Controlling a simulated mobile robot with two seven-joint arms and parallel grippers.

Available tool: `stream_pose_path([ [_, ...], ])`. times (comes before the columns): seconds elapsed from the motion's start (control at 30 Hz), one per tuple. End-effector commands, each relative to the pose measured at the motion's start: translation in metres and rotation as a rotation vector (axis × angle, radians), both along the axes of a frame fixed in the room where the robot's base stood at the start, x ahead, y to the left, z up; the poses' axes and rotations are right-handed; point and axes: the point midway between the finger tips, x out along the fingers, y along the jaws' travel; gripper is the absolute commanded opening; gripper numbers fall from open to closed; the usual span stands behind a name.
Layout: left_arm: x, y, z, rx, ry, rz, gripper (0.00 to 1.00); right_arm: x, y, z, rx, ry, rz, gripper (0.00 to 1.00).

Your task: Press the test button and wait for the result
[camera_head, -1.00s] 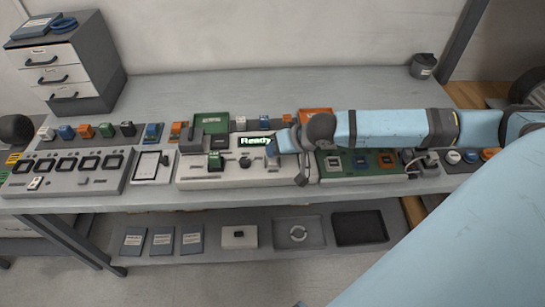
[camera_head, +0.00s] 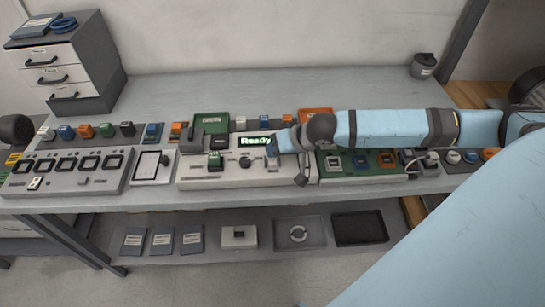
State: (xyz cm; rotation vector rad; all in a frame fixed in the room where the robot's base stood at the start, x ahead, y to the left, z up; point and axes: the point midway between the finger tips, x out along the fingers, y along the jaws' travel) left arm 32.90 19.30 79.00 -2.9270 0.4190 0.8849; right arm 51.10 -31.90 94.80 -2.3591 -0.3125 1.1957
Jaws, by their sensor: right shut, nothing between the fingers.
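The test station (camera_head: 205,177) is a light grey box in the middle of the workbench. Its display (camera_head: 255,140) reads "Ready" in green letters. The test button is not clearly visible; my gripper and wrist cover that part. My left gripper is not in view.
A circuit-board panel (camera_head: 345,175) lies right of the station, partly under my arm. A drawer cabinet (camera_head: 50,72) is at back left.

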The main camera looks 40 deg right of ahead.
Motion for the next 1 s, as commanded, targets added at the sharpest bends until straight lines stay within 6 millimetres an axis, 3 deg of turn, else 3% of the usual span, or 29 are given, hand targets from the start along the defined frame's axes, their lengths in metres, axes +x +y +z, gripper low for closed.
stream_pose_path([
  [1.0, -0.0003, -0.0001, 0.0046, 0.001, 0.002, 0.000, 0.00, 0.0000, -0.0001, -0.0088, 0.000, 0.000, 0.000, 0.00],
])
